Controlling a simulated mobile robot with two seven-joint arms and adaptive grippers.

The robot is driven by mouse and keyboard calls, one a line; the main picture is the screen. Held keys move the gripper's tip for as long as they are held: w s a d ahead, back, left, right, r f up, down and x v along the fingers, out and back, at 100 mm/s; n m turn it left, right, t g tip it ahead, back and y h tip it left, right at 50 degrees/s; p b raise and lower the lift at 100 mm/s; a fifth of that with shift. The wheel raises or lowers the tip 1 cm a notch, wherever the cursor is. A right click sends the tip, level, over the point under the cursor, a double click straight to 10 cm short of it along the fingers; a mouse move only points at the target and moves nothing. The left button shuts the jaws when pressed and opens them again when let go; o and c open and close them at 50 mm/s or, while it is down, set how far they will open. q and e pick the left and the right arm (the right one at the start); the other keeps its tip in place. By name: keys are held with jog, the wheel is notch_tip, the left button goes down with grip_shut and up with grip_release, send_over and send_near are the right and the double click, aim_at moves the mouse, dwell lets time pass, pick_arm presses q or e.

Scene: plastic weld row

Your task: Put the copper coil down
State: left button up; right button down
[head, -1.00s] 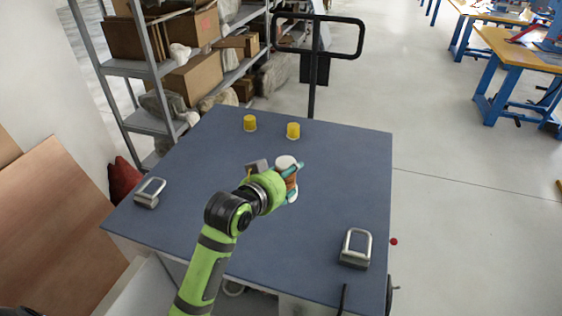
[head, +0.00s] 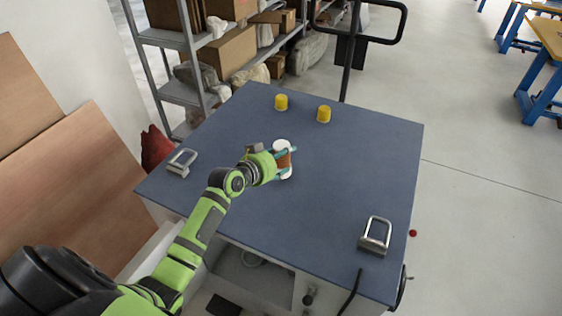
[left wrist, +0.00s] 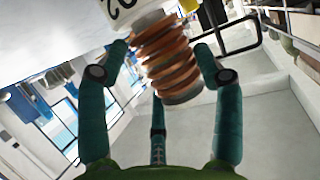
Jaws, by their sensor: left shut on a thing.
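The copper coil (head: 284,160) has copper-coloured turns between white ends. It is at the middle of the blue-grey table top (head: 330,190) in the head view, and its copper turns (left wrist: 167,62) fill the upper middle of the left wrist view. My left gripper (head: 286,161) comes in from the left and is shut on the coil, with teal fingers on both sides of it. In the left wrist view the fingers (left wrist: 163,60) flank the coil. Whether the coil's lower end touches the table cannot be told. My right gripper is not in view.
Two yellow cylinders (head: 281,102) (head: 324,114) stand at the back of the table. A metal padlock-like piece (head: 181,162) lies at the left edge and another (head: 375,236) at the front right. The table top right of the coil is clear. Shelving with boxes (head: 228,52) stands behind.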

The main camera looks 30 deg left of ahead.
pick_arm(q)
jog(key=shift+f, duration=0.95)
jog(key=shift+f, duration=0.1)
jog(key=o, duration=1.6)
jog(key=shift+f, duration=0.1)
jog(key=shift+c, duration=0.2)
jog(key=shift+s+r, duration=0.1)
jog(key=shift+r, duration=0.1)
jog(key=b+v, duration=0.1)
jog(key=v, duration=1)
jog(key=shift+s+r, duration=0.2)
jog(key=shift+s, duration=0.15)
